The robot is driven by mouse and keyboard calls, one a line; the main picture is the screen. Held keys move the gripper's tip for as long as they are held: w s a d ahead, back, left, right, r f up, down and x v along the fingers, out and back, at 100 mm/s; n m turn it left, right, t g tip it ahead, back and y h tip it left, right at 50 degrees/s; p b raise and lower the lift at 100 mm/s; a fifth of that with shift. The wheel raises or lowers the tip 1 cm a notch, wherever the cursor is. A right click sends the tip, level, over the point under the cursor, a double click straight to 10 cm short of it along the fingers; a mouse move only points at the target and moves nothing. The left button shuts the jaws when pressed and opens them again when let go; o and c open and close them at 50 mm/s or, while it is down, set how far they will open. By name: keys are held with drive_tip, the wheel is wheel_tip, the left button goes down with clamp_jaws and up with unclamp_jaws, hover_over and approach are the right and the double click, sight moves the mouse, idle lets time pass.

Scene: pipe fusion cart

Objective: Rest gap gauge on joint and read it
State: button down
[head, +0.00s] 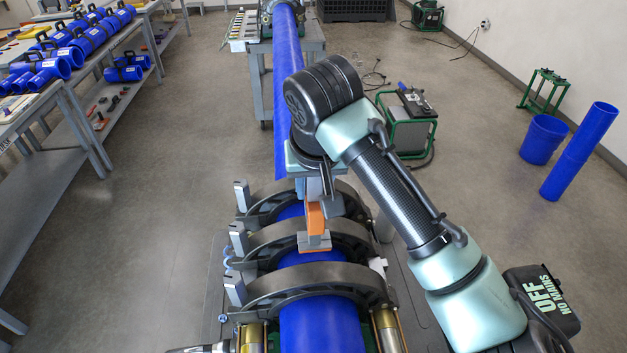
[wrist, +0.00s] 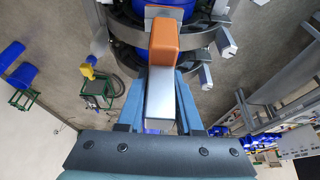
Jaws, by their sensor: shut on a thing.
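The gap gauge has an orange handle (head: 315,217) and a grey metal foot (head: 314,242). My gripper (head: 317,196) is shut on the gauge and points down over the clamped blue pipe (head: 310,259). The foot is at the middle clamp ring, over the top of the pipe; I cannot tell if it touches. The joint line and any reading on the gauge cannot be made out.
Dark clamp rings (head: 310,278) with grey upright lugs surround the pipe. The long blue pipe (head: 287,90) runs back to a grey cart (head: 314,38). A black box marked OFF (head: 541,297) stands at right. Benches with blue fittings (head: 90,40) are at left; the floor between is clear.

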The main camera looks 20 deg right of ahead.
drive_tip(key=shift+w+f+b, duration=0.1)
drive_tip(key=shift+f+b, duration=1.05)
drive_tip(key=shift+f, duration=1.4)
drive_tip(key=shift+f+b, duration=0.3)
drive_tip(key=shift+f, duration=0.4)
drive_tip(key=shift+s+f, duration=0.2)
drive_tip(key=shift+f, duration=0.05)
idle(2.3)
drive_tip(key=shift+r+p, duration=0.15)
drive_tip(key=shift+p, duration=0.15)
drive_tip(key=shift+w+r+p, duration=0.15)
drive_tip(key=shift+r+p, duration=3)
drive_tip(key=shift+r, duration=0.4)
